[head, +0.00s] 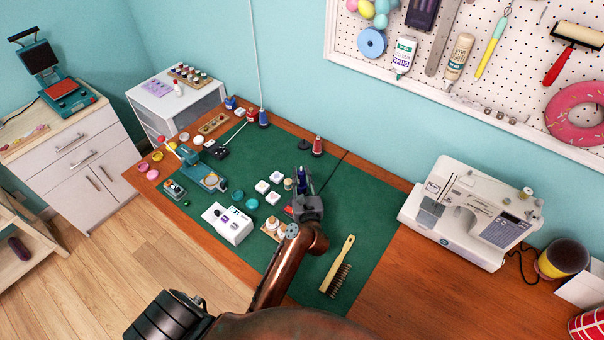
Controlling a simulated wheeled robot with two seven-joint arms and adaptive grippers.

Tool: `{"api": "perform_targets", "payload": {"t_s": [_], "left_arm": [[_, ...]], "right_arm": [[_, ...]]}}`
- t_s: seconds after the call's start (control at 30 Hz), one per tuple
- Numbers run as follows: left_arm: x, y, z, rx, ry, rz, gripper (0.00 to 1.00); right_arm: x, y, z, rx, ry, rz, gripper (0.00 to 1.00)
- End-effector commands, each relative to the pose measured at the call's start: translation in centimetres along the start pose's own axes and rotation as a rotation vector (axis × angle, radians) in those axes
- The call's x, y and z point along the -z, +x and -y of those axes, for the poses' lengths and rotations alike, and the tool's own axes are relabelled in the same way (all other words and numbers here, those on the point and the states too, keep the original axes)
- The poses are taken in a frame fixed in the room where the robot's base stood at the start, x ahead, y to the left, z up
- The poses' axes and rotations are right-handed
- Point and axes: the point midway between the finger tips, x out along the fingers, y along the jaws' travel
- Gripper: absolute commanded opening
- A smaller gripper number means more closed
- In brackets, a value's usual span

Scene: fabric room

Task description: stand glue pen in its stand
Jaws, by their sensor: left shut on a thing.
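My left gripper (302,182) is over the green mat (357,215), right of the white cubes. It is shut on a small, dark blue upright thing, which I take to be the glue pen (302,172). The fingers hide much of it, and I cannot tell whether its lower end touches anything. A small black block (218,152) with a pale slanted rod lies toward the mat's far left; it may be the pen's stand, but I cannot tell. My right gripper is not in view.
A wooden brush (340,268) lies right of my arm. A white box (228,224), teal round lids (245,200) and white cubes (269,187) lie left of the gripper. Spools (317,146) stand behind. A sewing machine (470,214) stands right.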

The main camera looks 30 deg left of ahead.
Motion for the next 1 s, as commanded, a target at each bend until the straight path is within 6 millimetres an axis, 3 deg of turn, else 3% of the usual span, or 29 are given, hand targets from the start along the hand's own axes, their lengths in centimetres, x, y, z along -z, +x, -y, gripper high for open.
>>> {"api": "perform_targets", "payload": {"t_s": [0.23, 0.5, 1.0], "left_arm": [[1.6, 0.0, 0.0, 0.001, 0.001, 0.000, 0.00], [2.8, 0.0, 0.1, 0.001, 0.001, 0.000, 0.00], [3.0, 0.0, 0.0, 0.001, 0.000, 0.001, 0.00]], "right_arm": [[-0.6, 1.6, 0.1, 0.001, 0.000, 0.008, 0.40], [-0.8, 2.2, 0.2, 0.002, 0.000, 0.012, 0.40], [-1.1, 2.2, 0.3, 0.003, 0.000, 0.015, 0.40]]}}
